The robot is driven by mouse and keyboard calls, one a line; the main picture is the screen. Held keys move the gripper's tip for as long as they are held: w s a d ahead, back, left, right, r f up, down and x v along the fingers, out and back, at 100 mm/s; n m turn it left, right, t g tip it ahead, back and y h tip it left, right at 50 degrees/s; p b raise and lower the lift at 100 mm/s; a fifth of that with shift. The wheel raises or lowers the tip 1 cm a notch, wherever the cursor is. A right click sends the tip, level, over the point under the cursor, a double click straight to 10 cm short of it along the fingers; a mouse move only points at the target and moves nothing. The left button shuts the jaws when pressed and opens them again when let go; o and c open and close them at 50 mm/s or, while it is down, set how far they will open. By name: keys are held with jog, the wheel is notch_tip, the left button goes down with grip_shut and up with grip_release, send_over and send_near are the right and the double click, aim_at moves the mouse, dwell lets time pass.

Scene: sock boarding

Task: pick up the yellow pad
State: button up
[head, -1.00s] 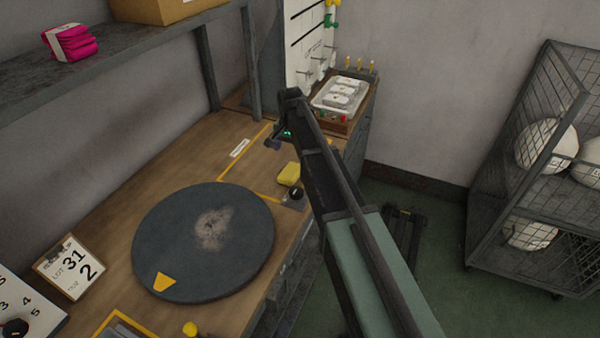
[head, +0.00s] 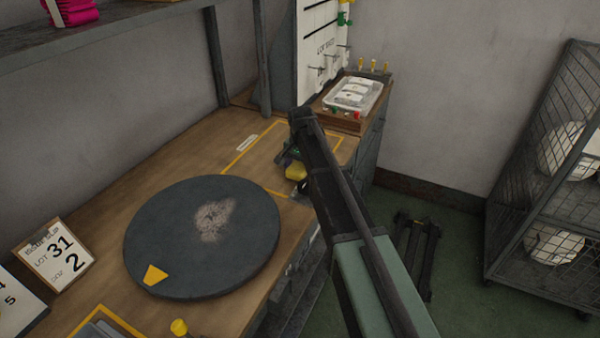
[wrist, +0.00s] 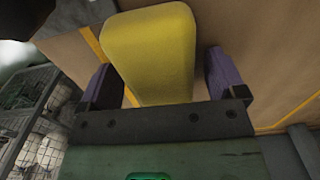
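The yellow pad (head: 295,171) lies on the wooden bench near its front edge, right of the round dark turntable. In the wrist view the yellow pad (wrist: 155,50) fills the upper middle. My gripper (wrist: 168,85) is open, with one purple-faced finger on each side of the pad's near end. Narrow gaps show between the pad and the fingers, so it does not look clamped. In the head view my gripper (head: 288,158) is right at the pad, and my arm hides part of that area.
The round dark turntable (head: 165,236) with a yellow mark takes up the bench's middle. A mesh cage (head: 545,190) stands at right.

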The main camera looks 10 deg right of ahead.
aim_at(301, 163)
jog(key=c, duration=0.9)
jog(key=shift+o, duration=0.2)
jog(key=shift+r, duration=0.1)
notch_tip(301, 163, up, 20)
jog(key=p, duration=2)
